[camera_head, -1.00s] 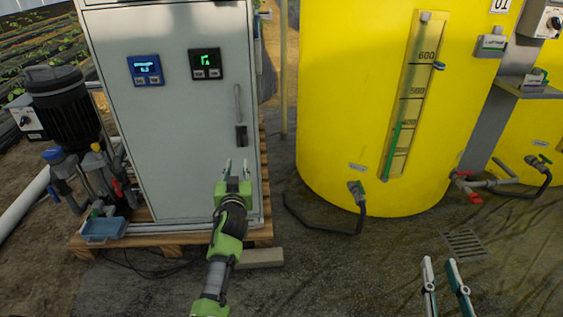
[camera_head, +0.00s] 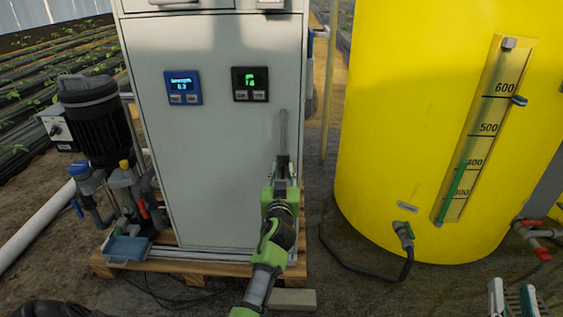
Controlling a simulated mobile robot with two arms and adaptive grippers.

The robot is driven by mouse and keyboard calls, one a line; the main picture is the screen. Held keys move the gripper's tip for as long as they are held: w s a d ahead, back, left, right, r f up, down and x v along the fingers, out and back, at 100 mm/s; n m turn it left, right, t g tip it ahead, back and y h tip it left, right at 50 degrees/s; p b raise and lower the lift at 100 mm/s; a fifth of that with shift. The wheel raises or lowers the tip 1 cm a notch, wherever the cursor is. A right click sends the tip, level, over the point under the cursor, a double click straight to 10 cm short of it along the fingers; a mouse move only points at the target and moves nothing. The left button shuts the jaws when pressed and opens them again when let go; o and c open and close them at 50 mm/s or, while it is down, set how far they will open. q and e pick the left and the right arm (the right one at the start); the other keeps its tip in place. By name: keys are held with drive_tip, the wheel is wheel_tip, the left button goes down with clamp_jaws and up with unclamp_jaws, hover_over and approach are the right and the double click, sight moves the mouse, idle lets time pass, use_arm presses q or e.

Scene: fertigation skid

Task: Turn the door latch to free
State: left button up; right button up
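The door latch is an upright grey lever handle (camera_head: 283,132) with a dark lower part, on the right side of the grey cabinet door (camera_head: 215,150). The lever points straight up. My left gripper (camera_head: 282,168) is at the latch's lower end, with its fingers on either side of the dark part. The fingers look apart; whether they touch the latch is hard to see. The gripper covers the latch's bottom end.
A blue display (camera_head: 183,87) and a black display (camera_head: 250,84) sit on the door above. A wooden pallet (camera_head: 185,262) lies under the cabinet. A black pump (camera_head: 92,120) stands at left, a yellow tank (camera_head: 400,110) at right. A hose (camera_head: 345,267) lies on the ground between.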

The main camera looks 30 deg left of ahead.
use_arm(q)
drive_tip(key=shift+w+a, duration=0.15)
drive_tip(key=shift+w, duration=0.2)
use_arm(e)
drive_tip(key=shift+w+a+r, duration=0.1)
drive_tip(key=shift+w+a, duration=0.2)
use_arm(q)
drive_tip(key=shift+r, duration=0.1)
clamp_jaws()
